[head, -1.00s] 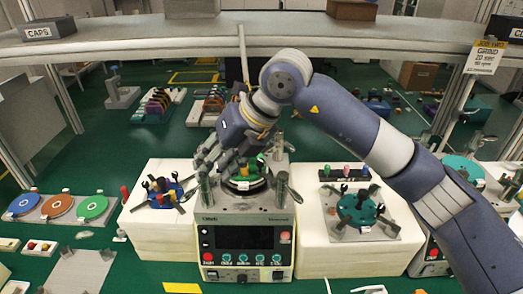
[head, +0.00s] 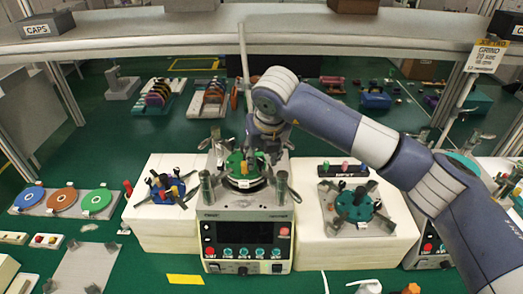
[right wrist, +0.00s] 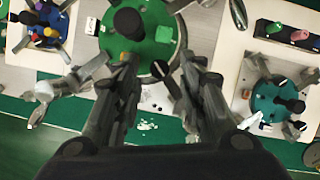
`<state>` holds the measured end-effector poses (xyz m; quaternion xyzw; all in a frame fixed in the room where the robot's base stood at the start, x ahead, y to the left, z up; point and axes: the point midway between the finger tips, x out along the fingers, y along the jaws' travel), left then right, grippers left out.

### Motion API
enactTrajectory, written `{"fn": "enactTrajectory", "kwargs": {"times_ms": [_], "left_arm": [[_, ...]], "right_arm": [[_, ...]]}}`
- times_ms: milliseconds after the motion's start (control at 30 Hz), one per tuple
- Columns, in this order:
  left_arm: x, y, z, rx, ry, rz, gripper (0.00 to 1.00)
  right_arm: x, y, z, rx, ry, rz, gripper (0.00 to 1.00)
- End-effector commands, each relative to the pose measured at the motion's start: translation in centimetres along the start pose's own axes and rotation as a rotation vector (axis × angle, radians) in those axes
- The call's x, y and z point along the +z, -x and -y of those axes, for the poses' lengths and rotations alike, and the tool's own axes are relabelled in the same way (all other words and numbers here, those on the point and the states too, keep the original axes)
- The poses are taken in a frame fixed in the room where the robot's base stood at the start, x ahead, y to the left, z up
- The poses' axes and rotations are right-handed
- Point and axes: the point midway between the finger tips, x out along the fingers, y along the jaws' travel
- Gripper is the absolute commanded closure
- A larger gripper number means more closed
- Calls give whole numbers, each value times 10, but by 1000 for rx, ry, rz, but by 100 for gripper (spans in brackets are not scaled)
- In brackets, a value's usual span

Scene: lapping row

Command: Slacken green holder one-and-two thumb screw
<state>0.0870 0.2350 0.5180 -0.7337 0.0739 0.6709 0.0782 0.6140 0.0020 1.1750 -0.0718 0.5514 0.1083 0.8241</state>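The green holder (head: 235,161) is a green disc with dark knobs and coloured pegs on top of the grey lapping machine (head: 246,215). In the right wrist view the green disc (right wrist: 148,50) fills the upper middle, with one large black knob (right wrist: 128,22) on it and a smaller dark knob (right wrist: 161,70) near its edge. My right gripper (head: 268,150) points down over the right part of the holder. Its two fingers (right wrist: 158,62) are apart, with the smaller knob showing between them; I cannot tell whether they touch it. Screw numbers are not readable. My left gripper is not in view.
A blue holder (head: 157,188) stands on the left white block and a teal holder (head: 357,206) on the right one. Upright metal posts and clamps ring the green holder. Blue, brown and green discs lie at far left. A grey shelf (head: 280,42) crosses above.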

Motion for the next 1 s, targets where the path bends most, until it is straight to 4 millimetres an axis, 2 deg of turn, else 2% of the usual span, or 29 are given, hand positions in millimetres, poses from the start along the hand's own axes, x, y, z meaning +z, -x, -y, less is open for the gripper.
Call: {"fn": "enactTrajectory", "kwargs": {"times_ms": [167, 400, 467, 567, 600, 833, 1000], "left_arm": [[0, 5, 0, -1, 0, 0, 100], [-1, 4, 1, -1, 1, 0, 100], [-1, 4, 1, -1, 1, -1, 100], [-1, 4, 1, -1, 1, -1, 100], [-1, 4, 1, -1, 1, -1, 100], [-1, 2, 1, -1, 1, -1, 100], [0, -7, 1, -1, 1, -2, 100]], "right_arm": [[0, -10, 0, 0, 1, 0, 62], [-1, -11, 0, 0, 1, 0, 62], [0, -11, 0, 0, 1, 0, 74], [0, -11, 0, 0, 1, 0, 96], [0, -11, 0, 0, 1, 0, 100], [0, -11, 0, 2, 5, 1, 100], [-1, -13, 1, 16, 39, 2, 100]]}}
